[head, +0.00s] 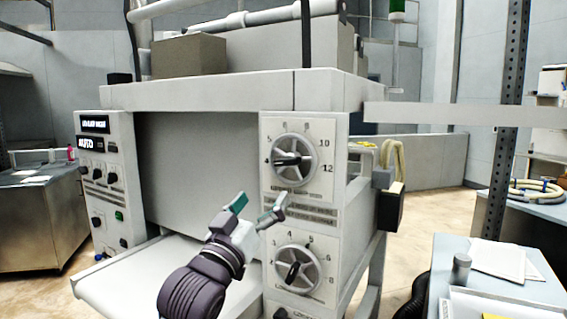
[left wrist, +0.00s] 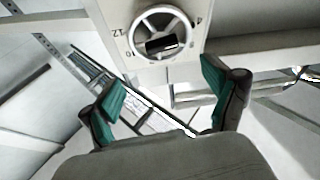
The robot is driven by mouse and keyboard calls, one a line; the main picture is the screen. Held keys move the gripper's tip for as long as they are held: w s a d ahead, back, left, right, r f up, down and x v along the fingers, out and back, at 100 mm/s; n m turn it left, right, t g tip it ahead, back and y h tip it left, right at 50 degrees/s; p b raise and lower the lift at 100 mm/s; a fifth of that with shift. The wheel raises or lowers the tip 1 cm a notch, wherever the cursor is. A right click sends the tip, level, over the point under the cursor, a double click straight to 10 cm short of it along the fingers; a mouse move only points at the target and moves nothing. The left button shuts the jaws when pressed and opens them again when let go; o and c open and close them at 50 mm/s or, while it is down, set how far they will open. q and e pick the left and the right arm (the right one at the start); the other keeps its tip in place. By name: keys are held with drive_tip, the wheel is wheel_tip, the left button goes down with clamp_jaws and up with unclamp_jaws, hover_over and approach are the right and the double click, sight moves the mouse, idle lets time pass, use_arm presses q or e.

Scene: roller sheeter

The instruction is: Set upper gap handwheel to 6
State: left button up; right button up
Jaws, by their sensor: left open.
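The upper gap handwheel (head: 294,160) is a pale spoked wheel with a black grip on the machine's right front panel, amid a printed number scale. In the head view its grip lies nearly level, to the left of the hub, near the 4. The wheel also shows upside down at the top of the left wrist view (left wrist: 163,43). My left gripper (head: 257,207), with green finger pads, is open and empty, below and in front of the wheel, apart from it. In the left wrist view its fingers (left wrist: 165,98) are spread wide. My right gripper is not in view.
A second, lower handwheel (head: 297,268) sits on the same panel below my left gripper. A pale tray (head: 120,275) juts out at the left. A left panel (head: 105,180) carries knobs and displays. A table (head: 450,250) with papers stands at the right.

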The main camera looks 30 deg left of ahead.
sight(285, 165)
use_arm(q)
drive_tip(key=p+x, duration=0.3)
drive_tip(key=x, duration=0.7)
drive_tip(key=shift+w+a, duration=0.1)
drive_tip(key=shift+w, duration=0.05)
drive_tip(key=shift+w+r+p, duration=0.15)
drive_tip(key=shift+w+p, duration=0.15)
drive_tip(key=shift+w+a, duration=0.1)
drive_tip(key=shift+w, duration=0.25)
drive_tip(key=shift+c, duration=0.3)
drive_tip(key=c, duration=1.1)
